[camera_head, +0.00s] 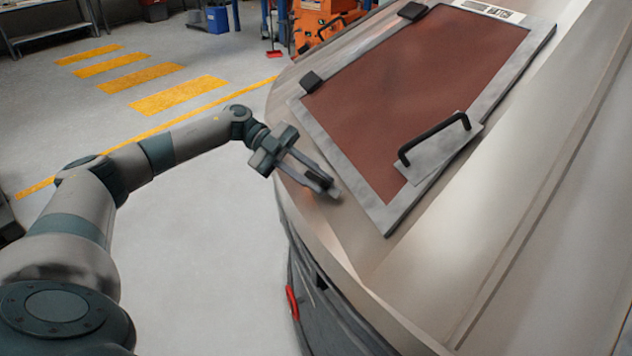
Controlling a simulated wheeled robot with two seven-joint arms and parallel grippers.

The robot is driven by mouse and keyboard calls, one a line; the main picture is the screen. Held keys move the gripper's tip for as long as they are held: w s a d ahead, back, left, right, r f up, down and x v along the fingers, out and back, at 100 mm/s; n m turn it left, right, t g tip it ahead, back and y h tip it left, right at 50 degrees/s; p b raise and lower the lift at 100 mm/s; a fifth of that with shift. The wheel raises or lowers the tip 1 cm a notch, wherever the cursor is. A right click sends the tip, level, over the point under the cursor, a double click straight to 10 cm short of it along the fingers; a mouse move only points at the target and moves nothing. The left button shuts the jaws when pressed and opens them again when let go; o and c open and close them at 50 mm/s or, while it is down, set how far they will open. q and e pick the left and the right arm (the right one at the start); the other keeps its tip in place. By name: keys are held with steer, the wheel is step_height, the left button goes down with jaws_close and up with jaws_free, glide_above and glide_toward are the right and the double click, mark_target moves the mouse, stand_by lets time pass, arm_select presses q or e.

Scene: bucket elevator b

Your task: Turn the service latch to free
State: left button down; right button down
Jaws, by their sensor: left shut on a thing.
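My left gripper (326,185) reaches in from the left over the edge of the beige machine housing (352,242). Its fingers are shut on a small grey piece at their tips, which appears to be the service latch (335,194). The fingers mostly hide this piece, so I cannot tell its turn angle. It sits beside the left edge of a grey-framed hatch with a reddish-brown panel (410,85). The hatch lies flat on the sloping housing. My right gripper is not in view.
A black bar handle (434,138) stands up from the hatch's lower right part. Two dark blocks (311,82) sit along the hatch's far left edge. A red part (292,303) is on the housing's dark side. The grey floor (200,240) at left is clear.

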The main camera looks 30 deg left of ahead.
arm_select(q)
steer(key=m+g+y+b, duration=0.1)
steer(key=m+g+y, duration=0.1)
steer(key=m, duration=0.1)
steer(key=shift+m+g, duration=0.3)
steer(key=shift+m, duration=0.1)
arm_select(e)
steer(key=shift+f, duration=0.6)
arm_select(q)
steer(key=c, duration=1.8)
jaws_free()
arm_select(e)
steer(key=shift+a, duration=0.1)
arm_select(q)
steer(key=shift+o, duration=0.2)
steer(key=shift+r, duration=0.1)
